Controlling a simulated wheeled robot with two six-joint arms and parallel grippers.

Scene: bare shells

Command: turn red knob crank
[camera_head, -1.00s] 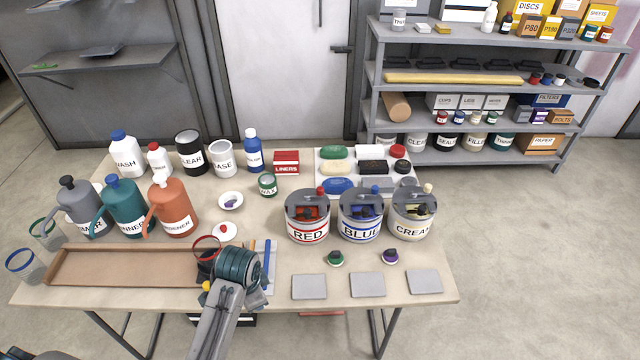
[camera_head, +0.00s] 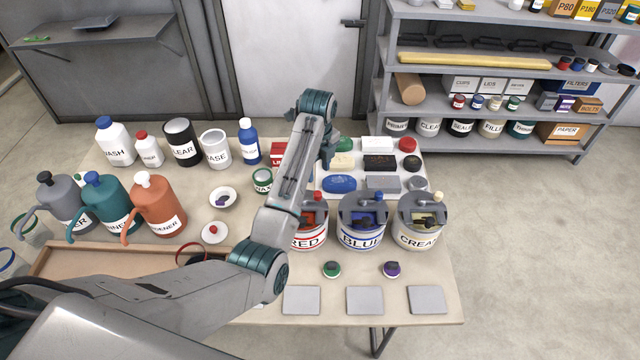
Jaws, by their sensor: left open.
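The red can (camera_head: 308,238), labelled RED, stands on the table with a grey lid, partly hidden behind my left arm. Its small red knob (camera_head: 319,196) shows at the top of the lid, just right of my forearm. My left gripper (camera_head: 326,160) hangs from the wrist above and behind the red can, apart from the knob. It is open and small in the picture, and its fingers are partly hidden by the arm. My right gripper is not in view.
The blue can (camera_head: 361,238) and cream can (camera_head: 418,238) stand close to the right. Sponges and blocks, such as a blue one (camera_head: 339,183), lie behind. Jugs and bottles fill the left. Grey squares (camera_head: 365,300) lie in front.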

